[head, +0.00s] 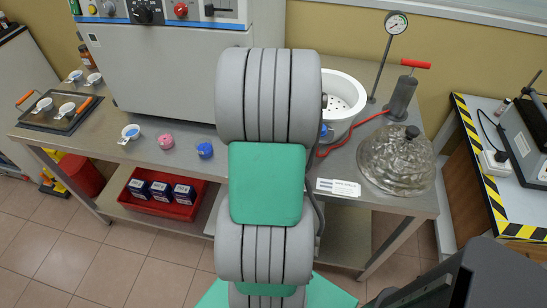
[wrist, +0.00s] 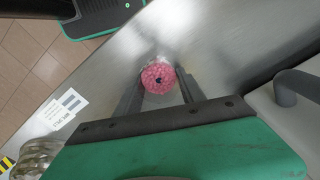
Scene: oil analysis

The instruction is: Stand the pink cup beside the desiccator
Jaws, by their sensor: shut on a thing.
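The pink cup (wrist: 158,76) sits between the two fingers of my gripper (wrist: 158,88) in the wrist view, its round pink top facing the camera with a dark spot at the centre. My gripper is shut on it over the grey bench. I cannot tell whether the cup touches the bench. In the head view my arm hides the gripper and this cup. The white desiccator bowl (head: 344,98) with its perforated plate stands behind my arm, partly hidden. Its glass lid (head: 397,160) lies on the bench to the right, and also shows in the wrist view (wrist: 38,157).
Another pink item (head: 166,141) and a blue one (head: 205,150) sit on the bench left of my arm. The oven (head: 170,65) stands behind. A pump (head: 401,98) with a red hose stands near the lid. A label (head: 338,187) marks the front edge.

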